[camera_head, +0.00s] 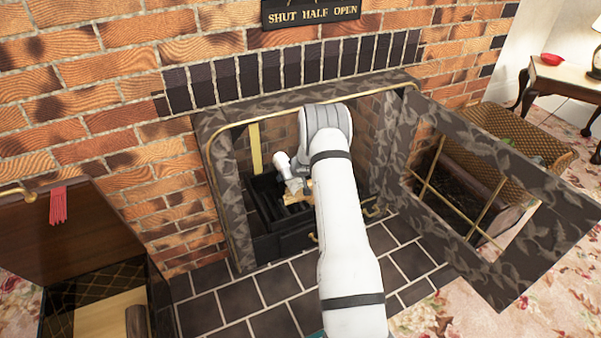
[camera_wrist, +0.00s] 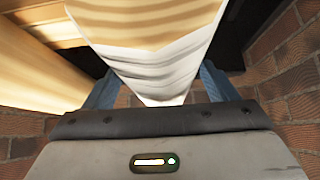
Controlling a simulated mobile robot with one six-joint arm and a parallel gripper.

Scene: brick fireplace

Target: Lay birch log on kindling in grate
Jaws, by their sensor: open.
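In the head view my arm reaches into the fireplace opening. My gripper (camera_wrist: 158,88) is inside it, over the dark grate (camera_head: 262,200). In the wrist view its two bluish fingers stand open on either side of the birch log (camera_wrist: 165,78), which has white, dark-lined bark and a tan upper part. Whether a finger touches the log is unclear. A pale wood piece, likely kindling (camera_wrist: 42,70), lies to the left of the log. In the head view a small pale wood patch shows beside the gripper. My arm hides much of the grate's right side.
A patterned framed door (camera_head: 520,270) stands open at the right of the hearth. Behind it is a wicker basket (camera_head: 545,142). An open chest (camera_head: 100,230) with a red tassel (camera_head: 58,205) stands at the left. The tiled hearth (camera_head: 235,300) is clear at the front left.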

